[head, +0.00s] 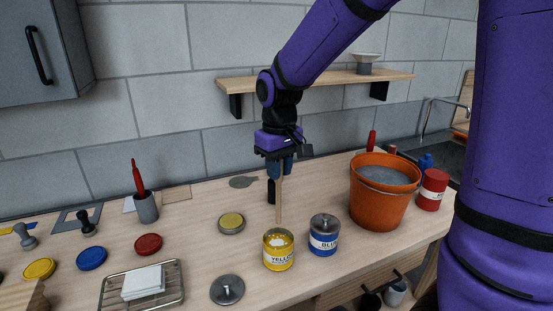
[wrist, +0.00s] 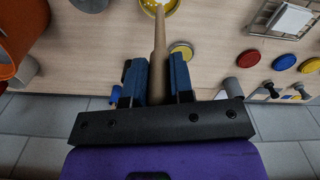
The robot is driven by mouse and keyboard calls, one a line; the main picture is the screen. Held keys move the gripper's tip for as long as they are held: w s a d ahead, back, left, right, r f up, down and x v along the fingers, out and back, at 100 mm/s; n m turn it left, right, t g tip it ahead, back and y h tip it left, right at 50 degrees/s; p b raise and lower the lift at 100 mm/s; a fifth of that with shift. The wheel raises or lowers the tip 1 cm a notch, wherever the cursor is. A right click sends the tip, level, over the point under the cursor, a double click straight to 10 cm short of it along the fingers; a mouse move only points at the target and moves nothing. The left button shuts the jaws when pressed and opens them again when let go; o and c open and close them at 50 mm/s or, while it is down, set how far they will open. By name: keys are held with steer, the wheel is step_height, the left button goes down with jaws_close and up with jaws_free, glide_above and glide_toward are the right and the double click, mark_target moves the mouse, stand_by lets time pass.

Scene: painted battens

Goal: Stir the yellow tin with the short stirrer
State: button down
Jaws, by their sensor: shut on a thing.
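The yellow tin (head: 279,258) stands open near the front of the bench, with a pale patch on the yellow inside it. My gripper (head: 280,165) is shut on a light wooden stirrer (head: 279,200), which hangs nearly upright behind and above the tin. In the wrist view the stirrer (wrist: 159,45) runs from between the fingers (wrist: 158,88) toward the yellow tin (wrist: 172,10) at the top edge. Its far end overlaps the tin there; I cannot tell whether it is inside. The stirrer's upper end is hidden by the gripper.
A lidded blue tin (head: 323,242) stands close right of the yellow tin, then an orange bucket (head: 375,208) and red tin (head: 432,190). A round yellow-topped lid (head: 231,223), a grey knobbed lid (head: 227,290) and a wire rack (head: 112,302) lie left. A shelf (head: 315,81) is above.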

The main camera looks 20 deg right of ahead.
steer(key=shift+f, duration=5.45)
steer(key=shift+w, duration=0.2)
